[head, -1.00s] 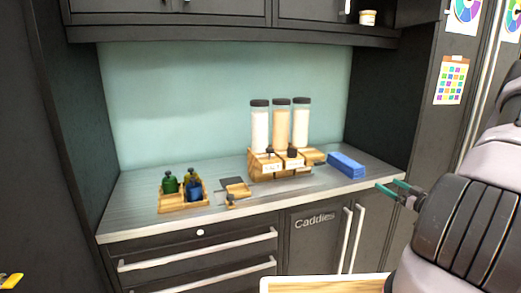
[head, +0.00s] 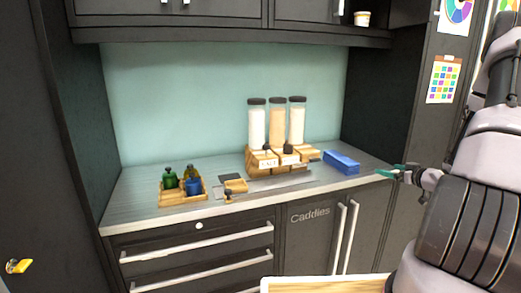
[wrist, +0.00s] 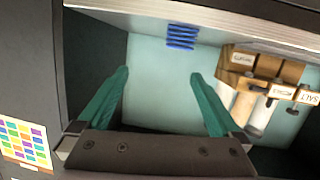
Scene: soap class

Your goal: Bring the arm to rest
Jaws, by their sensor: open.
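My gripper (head: 384,172) has green fingers and shows at the right in the head view, in front of the right end of the counter. In the wrist view my gripper (wrist: 160,92) has its two green fingers spread wide apart, with nothing between them. My arm fills the right side of the head view, bent upward. The blue block (head: 342,161) lies on the counter to the left of the gripper, apart from it; it also shows in the wrist view (wrist: 182,37).
The grey counter (head: 135,190) carries a wooden dispenser stand (head: 262,170) with three clear tubes, and a wooden caddy (head: 183,197) with green and blue bottles. Drawers and a "Caddies" cupboard (head: 310,245) lie below. A wooden surface (head: 325,284) is at the bottom. Dark cabinets flank the alcove.

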